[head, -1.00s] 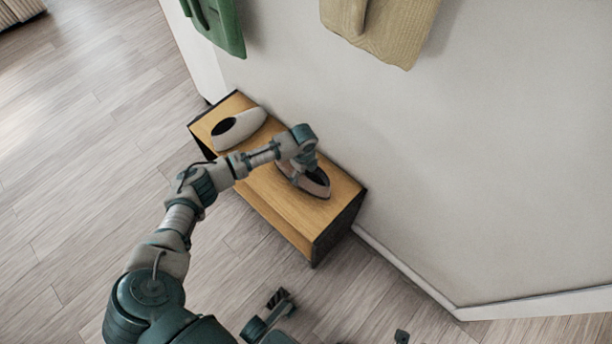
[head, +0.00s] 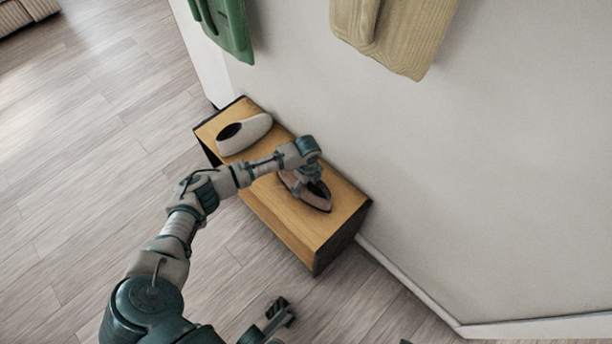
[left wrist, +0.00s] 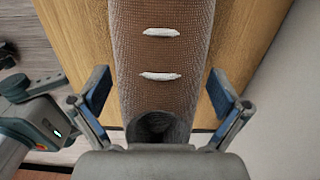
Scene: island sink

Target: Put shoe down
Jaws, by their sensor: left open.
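A brownish-pink shoe (head: 318,198) rests on the wooden top of a low bench (head: 290,215). In the left wrist view the shoe (left wrist: 162,50) shows brown mesh, two white lace bars and a dark opening close to the gripper. My left gripper (head: 305,187) is over this shoe. In the left wrist view the left gripper (left wrist: 160,92) is open, one finger on each side of the shoe, with visible gaps. Part of the shoe is hidden by the gripper. My right gripper (head: 282,310) is low in the head view, off the bench and away from the shoe; its jaws are too small to read.
A whitish shoe (head: 252,136) lies at the bench's far left end. The wall (head: 440,200) runs right behind the bench. A green garment (head: 228,28) and a beige one (head: 395,35) hang above. The wood floor (head: 80,200) at left is clear.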

